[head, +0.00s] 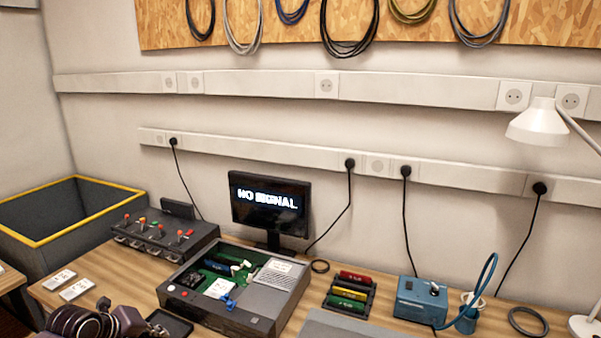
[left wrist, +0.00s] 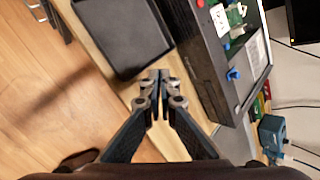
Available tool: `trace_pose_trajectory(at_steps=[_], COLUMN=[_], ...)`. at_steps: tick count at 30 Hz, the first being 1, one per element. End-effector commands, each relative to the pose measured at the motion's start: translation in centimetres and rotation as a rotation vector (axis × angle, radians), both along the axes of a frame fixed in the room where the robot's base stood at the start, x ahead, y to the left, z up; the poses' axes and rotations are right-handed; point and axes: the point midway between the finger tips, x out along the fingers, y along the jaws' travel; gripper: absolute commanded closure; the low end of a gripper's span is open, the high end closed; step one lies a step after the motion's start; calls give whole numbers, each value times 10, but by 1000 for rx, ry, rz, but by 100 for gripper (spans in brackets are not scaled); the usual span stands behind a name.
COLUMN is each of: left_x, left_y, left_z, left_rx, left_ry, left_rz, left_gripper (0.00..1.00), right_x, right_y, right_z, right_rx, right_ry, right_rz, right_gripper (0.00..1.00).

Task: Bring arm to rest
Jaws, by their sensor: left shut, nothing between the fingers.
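My left gripper (left wrist: 158,82) shows in the left wrist view with its fingertips together and nothing between them. It hangs over the table's front edge, beside a black tray (left wrist: 120,40) and an open grey device case (left wrist: 205,75). In the head view, part of my left arm shows at the bottom left, close to the dark tray (head: 172,328). The fingertips are not clear there. My right gripper is in neither view.
The open case (head: 240,315) with a green board stands mid-table. Behind it are a switch box (head: 160,240) and a monitor (head: 270,205). Coloured modules (head: 350,293), a blue device (head: 421,300) and a lamp (head: 540,122) stand to the right. A yellow-rimmed bin (head: 40,240) is at left.

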Motion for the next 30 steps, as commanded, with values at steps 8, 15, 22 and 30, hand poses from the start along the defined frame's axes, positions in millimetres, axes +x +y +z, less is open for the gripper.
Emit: trace_pose_trajectory(at_steps=[8,15,22,30], left_x=[-75,-183,-269,-327], left_y=[-90,-164,-180,-167], left_z=[-65,-102,-100,-89], left_rx=[-197,-457,-682,-827], left_ry=[183,381,477,481], left_rz=[193,636,1176,1617], left_gripper=[100,100,100,100], right_x=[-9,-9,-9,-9], right_y=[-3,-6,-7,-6], right_z=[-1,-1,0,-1], right_rx=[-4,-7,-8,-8], right_ry=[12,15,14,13], right_rz=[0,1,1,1], right_gripper=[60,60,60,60])
